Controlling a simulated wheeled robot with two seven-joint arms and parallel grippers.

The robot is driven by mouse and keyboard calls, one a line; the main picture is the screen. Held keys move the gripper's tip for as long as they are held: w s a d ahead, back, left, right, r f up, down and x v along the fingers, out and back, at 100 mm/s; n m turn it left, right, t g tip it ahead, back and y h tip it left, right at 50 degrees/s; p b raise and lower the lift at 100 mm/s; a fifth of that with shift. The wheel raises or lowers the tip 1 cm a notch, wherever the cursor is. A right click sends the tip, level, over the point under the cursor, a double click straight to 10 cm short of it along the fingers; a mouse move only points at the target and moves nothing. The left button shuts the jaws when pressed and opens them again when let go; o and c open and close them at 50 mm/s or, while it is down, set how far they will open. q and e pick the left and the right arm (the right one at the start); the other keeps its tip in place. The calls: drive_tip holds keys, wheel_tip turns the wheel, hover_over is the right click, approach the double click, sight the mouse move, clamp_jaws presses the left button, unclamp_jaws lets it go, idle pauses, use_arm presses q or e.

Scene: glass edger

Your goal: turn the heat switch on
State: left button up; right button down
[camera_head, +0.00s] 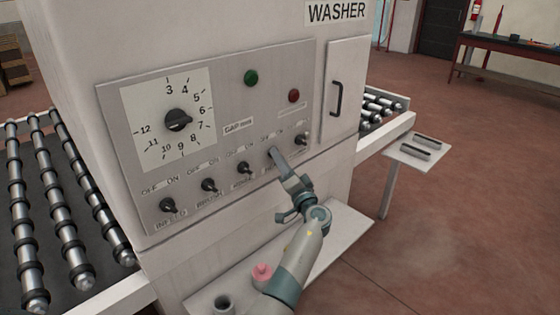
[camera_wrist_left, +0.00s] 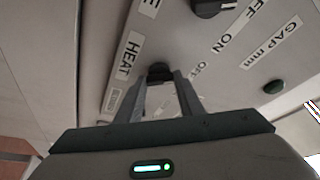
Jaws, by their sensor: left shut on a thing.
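The washer's grey control panel (camera_head: 225,95) carries a row of black toggle switches, each under OFF and ON labels. My left gripper (camera_head: 275,152) reaches the panel at the switch second from the right in the row. In the left wrist view, the black heat switch (camera_wrist_left: 159,72) sits beside the HEAT label (camera_wrist_left: 130,58). The two fingers of my left gripper (camera_wrist_left: 160,90) are shut on this switch. The fingers hide the switch in the head view. I cannot tell which way its lever points. My right gripper is not in view.
Neighbouring switches stand close on both sides, such as the rightmost switch (camera_head: 300,140). A dial (camera_head: 178,120), a green button (camera_head: 251,77) and a red button (camera_head: 293,96) are above. A shelf (camera_head: 335,245) with a pink object (camera_head: 262,273) lies below the panel.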

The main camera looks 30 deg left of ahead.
use_arm(q)
drive_tip(key=m+g+h+p, duration=0.1)
drive_tip(key=m+p, duration=0.1)
drive_tip(key=m, duration=0.2)
drive_tip(key=m+g+h+p, duration=0.1)
drive_tip(key=m+p, duration=0.2)
drive_tip(key=m, duration=0.1)
drive_tip(key=r+m+g+h+p, duration=0.1)
drive_tip(key=m+h+p, duration=0.1)
drive_tip(key=m, duration=0.3)
drive_tip(key=shift+r, duration=0.1)
idle(0.5)
idle(0.4)
drive_tip(key=o, duration=1.1)
drive_tip(key=shift+c, duration=0.2)
